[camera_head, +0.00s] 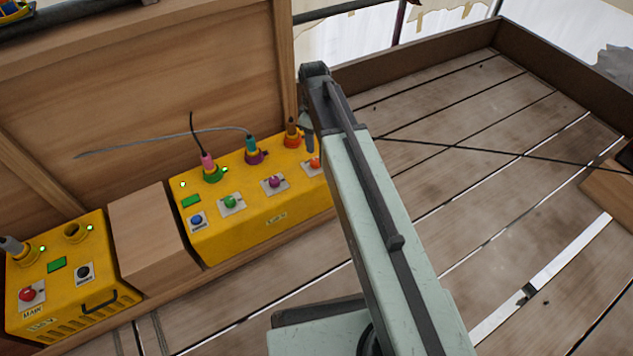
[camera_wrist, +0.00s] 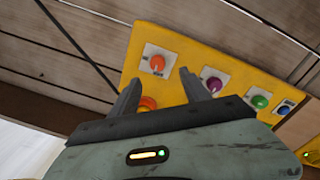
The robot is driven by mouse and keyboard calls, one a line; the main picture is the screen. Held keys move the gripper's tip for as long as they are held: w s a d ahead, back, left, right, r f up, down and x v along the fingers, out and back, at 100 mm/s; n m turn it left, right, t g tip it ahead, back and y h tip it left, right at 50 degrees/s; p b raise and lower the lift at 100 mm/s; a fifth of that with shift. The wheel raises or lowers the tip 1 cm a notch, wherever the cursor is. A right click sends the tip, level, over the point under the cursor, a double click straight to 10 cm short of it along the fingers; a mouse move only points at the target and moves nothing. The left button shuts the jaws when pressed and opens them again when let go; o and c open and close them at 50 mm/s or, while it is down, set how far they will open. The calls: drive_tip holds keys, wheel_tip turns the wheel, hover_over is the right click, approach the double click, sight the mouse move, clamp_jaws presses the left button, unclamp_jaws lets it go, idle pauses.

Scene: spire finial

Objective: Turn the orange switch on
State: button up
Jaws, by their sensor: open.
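The orange switch (camera_head: 315,163) is an orange knob on a pale plate at the right end of the long yellow box (camera_head: 225,245), partly hidden by my arm in the head view. In the wrist view the orange switch (camera_wrist: 157,63) shows whole, with a small lever by its knob. My gripper (camera_wrist: 158,77) is open and empty, its two fingers spread either side of the line to the switch. I cannot tell whether they touch the box. In the head view my gripper (camera_head: 308,138) is mostly hidden behind my arm.
Purple (camera_head: 274,182) and green (camera_head: 230,202) switches and a blue button (camera_head: 196,220) share the box. Plugs in sockets, including an orange one (camera_head: 292,133), stand behind. A second yellow box (camera_head: 75,305) is at left. Plank floor (camera_head: 470,150) is open at right.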

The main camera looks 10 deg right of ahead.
drive_tip(key=n+b, duration=0.1)
drive_tip(key=b, duration=0.1)
hover_over(315, 161)
wheel_tip(315, 161, down, 4)
drive_tip(key=shift+s+a+f, duration=0.1)
drive_tip(key=shift+s+a, duration=0.05)
wheel_tip(315, 161, down, 8)
drive_tip(key=b, duration=0.7)
drive_tip(key=shift+r, duration=0.3)
drive_tip(key=c, duration=1.1)
drive_tip(key=shift+w+d, duration=0.2)
drive_tip(key=shift+d, duration=0.1)
clamp_jaws()
drive_tip(key=shift+a, duration=0.1)
